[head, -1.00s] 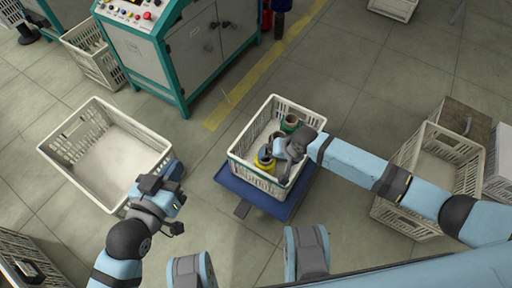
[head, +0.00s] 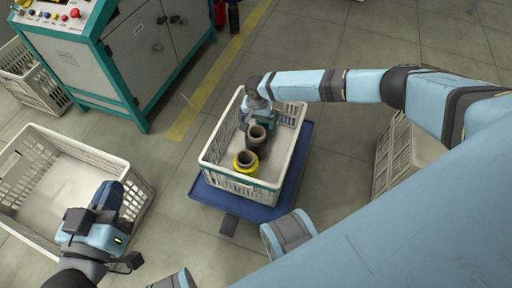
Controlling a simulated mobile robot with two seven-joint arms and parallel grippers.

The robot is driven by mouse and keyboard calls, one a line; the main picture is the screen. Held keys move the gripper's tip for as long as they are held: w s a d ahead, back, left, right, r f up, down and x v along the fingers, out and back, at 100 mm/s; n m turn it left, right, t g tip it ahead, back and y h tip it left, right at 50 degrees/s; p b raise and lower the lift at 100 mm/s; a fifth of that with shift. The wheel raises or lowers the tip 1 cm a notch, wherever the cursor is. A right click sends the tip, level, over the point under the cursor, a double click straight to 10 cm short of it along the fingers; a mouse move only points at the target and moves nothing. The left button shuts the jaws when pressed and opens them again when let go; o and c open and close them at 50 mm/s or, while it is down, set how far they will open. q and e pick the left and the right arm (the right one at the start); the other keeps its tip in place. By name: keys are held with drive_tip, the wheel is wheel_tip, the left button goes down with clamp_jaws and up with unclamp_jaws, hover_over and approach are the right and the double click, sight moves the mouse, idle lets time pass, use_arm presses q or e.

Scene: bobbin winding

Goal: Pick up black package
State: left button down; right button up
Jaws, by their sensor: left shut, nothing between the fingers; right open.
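In the head view a white crate (head: 213,158) holds several bobbins. One with a brown tube top and a dark, seemingly black body (head: 257,142) stands in the middle. A yellow bobbin (head: 246,167) stands at the near end, close beside it. A green bobbin (head: 268,121) shows partly behind the dark one. My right gripper (head: 247,118) reaches down into the crate's far left part, behind the dark bobbin. It is open; its fingertips are partly hidden. My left gripper (head: 108,197) is shut and empty, above the near right side of the left crate.
The white crate stands on a blue platform (head: 292,190). The left crate (head: 70,190) looks empty. A teal and grey machine cabinet (head: 140,50) stands behind, with another crate (head: 28,80) beside it. A further crate (head: 412,155) is partly hidden under my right arm.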

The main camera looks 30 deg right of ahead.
sight(257, 130)
wheel_tip(257, 130, down, 6)
drive_tip(key=b, duration=0.4)
drive_tip(key=shift+r, duration=0.1)
drive_tip(key=shift+f, duration=0.4)
use_arm(q)
drive_tip(key=m, duration=0.1)
drive_tip(key=w+a+m+t, duration=0.1)
drive_tip(key=w+m, duration=0.1)
drive_tip(key=shift+w+a+r+t+h, duration=0.15)
drive_tip(key=shift+a+r+t+h, duration=0.15)
drive_tip(key=shift+t, duration=0.1)
use_arm(e)
drive_tip(key=c, duration=1.5)
drive_tip(key=shift+o, duration=0.2)
use_arm(q)
drive_tip(key=shift+d, duration=0.1)
use_arm(e)
drive_tip(key=shift+r, duration=0.2)
